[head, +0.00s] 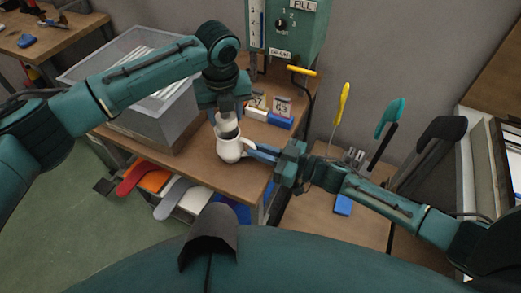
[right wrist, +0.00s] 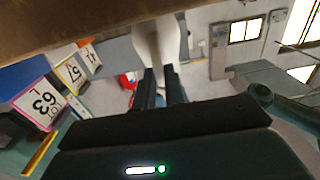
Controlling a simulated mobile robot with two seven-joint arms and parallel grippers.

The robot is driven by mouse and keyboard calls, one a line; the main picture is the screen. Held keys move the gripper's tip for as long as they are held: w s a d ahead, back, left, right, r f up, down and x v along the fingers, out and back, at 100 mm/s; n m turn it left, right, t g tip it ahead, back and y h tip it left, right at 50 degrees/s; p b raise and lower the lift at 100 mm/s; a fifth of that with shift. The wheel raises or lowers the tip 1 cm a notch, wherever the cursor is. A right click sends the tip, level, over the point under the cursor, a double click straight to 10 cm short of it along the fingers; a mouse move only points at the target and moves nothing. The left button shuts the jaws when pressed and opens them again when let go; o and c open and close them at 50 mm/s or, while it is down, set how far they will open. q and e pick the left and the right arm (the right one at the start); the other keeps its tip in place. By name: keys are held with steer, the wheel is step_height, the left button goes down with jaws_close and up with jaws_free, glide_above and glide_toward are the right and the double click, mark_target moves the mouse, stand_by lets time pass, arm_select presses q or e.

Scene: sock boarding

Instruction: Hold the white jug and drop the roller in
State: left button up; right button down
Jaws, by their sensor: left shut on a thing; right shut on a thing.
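The white jug (head: 229,151) stands near the front edge of the wooden bench, its mouth facing up. My right gripper (head: 254,150) reaches in from the right and is shut on the jug's handle side. In the right wrist view the jug (right wrist: 158,40) is a blurred white shape beyond the fingertips (right wrist: 160,72). My left gripper (head: 228,121) points down directly over the jug's mouth, shut on the roller. The roller is mostly hidden by the fingers and the rim, and I cannot tell how deep it sits.
A grey bin (head: 135,80) stands on the bench at left. Numbered cards with blue and white blocks (head: 279,122) are behind the jug. A green machine with a dial (head: 290,28) stands at the back. A yellow-handled tool (head: 343,98) stands upright at right.

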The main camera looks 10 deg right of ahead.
mark_target(227, 122)
arm_select(q)
steer(key=o, duration=1.1)
step_height(227, 122, up, 12)
steer(key=s, duration=0.1)
steer(key=shift+s, duration=0.4)
steer(key=shift+d, duration=0.1)
arm_select(e)
steer(key=c, duration=1.4)
jaws_free()
